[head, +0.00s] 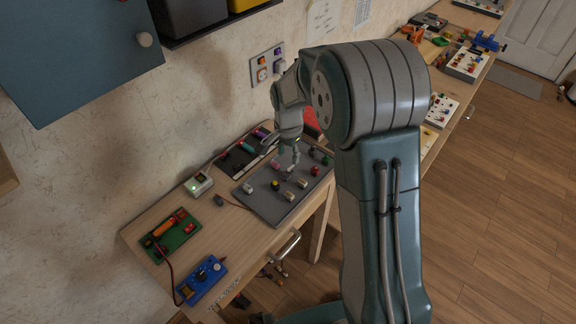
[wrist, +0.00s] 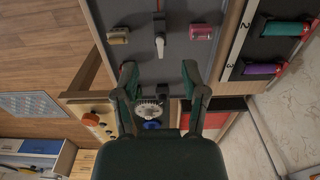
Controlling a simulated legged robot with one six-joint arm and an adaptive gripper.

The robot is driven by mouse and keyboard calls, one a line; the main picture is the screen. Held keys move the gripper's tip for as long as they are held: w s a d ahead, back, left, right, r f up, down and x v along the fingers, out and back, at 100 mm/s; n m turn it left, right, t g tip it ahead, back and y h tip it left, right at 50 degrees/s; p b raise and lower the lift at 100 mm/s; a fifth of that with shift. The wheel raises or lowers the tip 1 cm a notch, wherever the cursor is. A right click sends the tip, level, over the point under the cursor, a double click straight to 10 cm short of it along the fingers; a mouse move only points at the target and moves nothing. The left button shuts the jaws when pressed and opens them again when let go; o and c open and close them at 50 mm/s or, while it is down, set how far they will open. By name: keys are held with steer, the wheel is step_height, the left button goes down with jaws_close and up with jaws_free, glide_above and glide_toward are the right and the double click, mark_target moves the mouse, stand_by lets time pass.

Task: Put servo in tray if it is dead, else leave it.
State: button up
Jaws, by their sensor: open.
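My gripper (head: 292,166) is over the far part of a grey board (head: 258,199) on the workbench. In the wrist view my gripper (wrist: 161,84) has its two dark fingers apart with nothing held between them. Ahead of the fingertips on the grey board is a pale lever on a dark base (wrist: 160,44). A pink cylinder (wrist: 202,32) and a beige cylinder (wrist: 118,36) lie either side of it. I cannot tell for sure which part is the servo. No tray can be named with certainty, and no sign of a dead servo is readable.
A black numbered holder (wrist: 268,50) with green and purple cylinders lies beside the board. A white box with a green light (head: 198,184), a green board (head: 176,235) and a blue device (head: 201,281) stand nearer. A blue cabinet (head: 80,50) hangs above left.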

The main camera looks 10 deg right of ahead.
mark_target(288, 170)
steer(key=s+r+n+t, duration=0.1)
steer(key=s+r+n, duration=0.2)
steer(key=s+r, duration=0.45)
steer(key=s+r+n+t, duration=0.2)
steer(key=s+r, duration=0.3)
steer(key=r, duration=0.5)
steer(key=s+r+n+t, duration=0.1)
steer(key=s+n, duration=0.2)
steer(key=s, duration=0.4)
steer(key=s+d+r+n+t, duration=0.1)
steer(key=s+n, duration=0.1)
steer(key=s, duration=0.5)
steer(key=shift+d+n+t, duration=0.25)
steer(key=shift+n+t, duration=0.05)
steer(key=shift+n, duration=0.1)
steer(key=shift+r, duration=0.1)
